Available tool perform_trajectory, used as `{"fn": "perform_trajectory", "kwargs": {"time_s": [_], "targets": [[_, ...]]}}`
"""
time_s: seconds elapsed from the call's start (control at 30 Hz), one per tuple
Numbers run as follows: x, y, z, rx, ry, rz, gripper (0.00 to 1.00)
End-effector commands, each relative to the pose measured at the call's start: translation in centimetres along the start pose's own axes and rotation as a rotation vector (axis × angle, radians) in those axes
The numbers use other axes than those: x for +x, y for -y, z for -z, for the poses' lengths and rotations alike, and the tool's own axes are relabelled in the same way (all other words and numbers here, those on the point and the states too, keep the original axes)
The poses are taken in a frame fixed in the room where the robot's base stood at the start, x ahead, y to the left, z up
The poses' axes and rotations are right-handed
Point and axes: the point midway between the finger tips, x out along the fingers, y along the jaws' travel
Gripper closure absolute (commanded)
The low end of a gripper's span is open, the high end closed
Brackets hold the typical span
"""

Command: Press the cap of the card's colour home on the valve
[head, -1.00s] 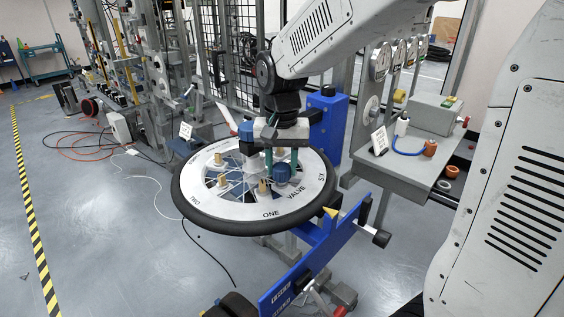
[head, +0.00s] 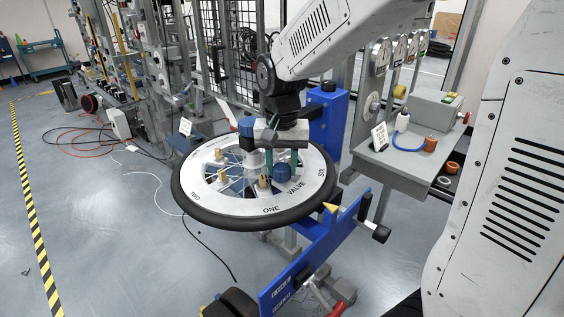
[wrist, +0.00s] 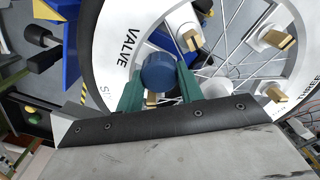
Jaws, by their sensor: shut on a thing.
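My gripper (head: 281,168) has green fingers shut on a blue cap (head: 282,173). In the wrist view the cap (wrist: 158,72) sits between the fingertips of my gripper (wrist: 160,82). The cap is over the rim of a white wheel (head: 240,210) with a black tyre, lying flat, beside the word VALVE. A brass piece (wrist: 152,99) shows between the fingers. The valve itself is not clear, and I cannot tell whether the cap touches it. A white card (head: 379,136) stands on the grey side table; its mark is too small to read.
Several brass pieces (wrist: 277,39) stand around the rim. A blue stand arm (head: 318,250) with a black knob (head: 381,235) juts out in front. The side table (head: 400,166) holds a white bottle (head: 402,122) and an orange piece (head: 431,144). Cables lie on the floor at left.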

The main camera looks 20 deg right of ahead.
Motion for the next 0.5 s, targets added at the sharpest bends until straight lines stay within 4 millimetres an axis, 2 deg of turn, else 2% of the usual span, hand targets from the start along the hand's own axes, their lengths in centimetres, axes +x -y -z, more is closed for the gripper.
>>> {"fn": "perform_trajectory", "kwargs": {"time_s": [0.17,0.2,0.27,0.5], "targets": [[0.14,0.00,-0.01,0.000,0.000,0.000,0.79],[0.14,0.00,-0.01,0.000,0.000,0.000,0.55],[0.14,-0.01,-0.01,0.000,0.000,0.000,0.38],[0.12,-0.01,-0.01,0.000,0.000,0.000,0.38]]}}
